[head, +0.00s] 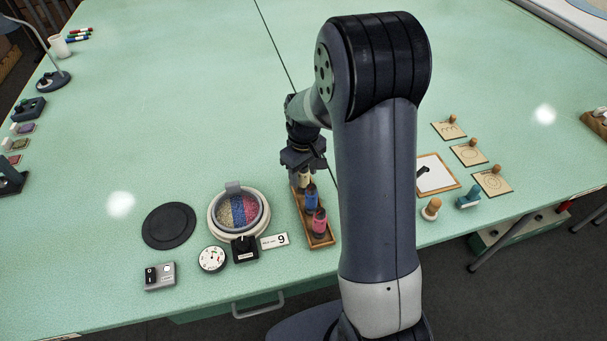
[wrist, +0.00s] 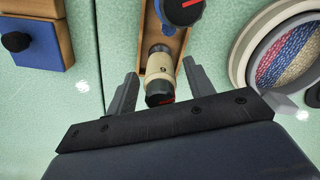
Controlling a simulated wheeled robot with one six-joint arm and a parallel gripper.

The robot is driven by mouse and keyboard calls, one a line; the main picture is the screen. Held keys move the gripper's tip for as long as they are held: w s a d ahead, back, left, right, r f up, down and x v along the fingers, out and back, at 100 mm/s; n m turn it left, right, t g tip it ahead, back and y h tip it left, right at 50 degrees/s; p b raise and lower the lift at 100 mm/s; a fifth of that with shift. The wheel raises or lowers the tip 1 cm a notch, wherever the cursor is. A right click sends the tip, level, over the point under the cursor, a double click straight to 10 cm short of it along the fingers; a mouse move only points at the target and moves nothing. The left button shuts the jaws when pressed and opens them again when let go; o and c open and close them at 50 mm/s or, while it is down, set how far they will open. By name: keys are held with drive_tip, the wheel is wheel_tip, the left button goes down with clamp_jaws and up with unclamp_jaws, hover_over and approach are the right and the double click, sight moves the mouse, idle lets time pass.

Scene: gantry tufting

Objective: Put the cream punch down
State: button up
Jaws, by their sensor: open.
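The cream punch (head: 304,181) stands at the far end of a narrow wooden tray (head: 327,241). In the wrist view the cream punch (wrist: 160,66) has a dark cap with a red mark and sits between my fingers. My gripper (wrist: 161,69) is open, one finger on each side of the punch with visible gaps. In the head view my gripper (head: 301,168) is just above the tray's far end, partly hiding the punch. A blue punch (head: 311,200) and a pink punch (head: 319,223) stand in the same tray.
Left of the tray are a round pot of coloured yarn bits (head: 223,214), a black disc (head: 168,225), a dial (head: 212,259) and a number card (head: 274,241). To the right are a white pad (head: 436,178), stamps and wooden tiles (head: 468,153). The table's middle is clear.

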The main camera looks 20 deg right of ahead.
wheel_tip(320, 180, up, 11)
idle(0.3)
drive_tip(key=shift+c, duration=0.5)
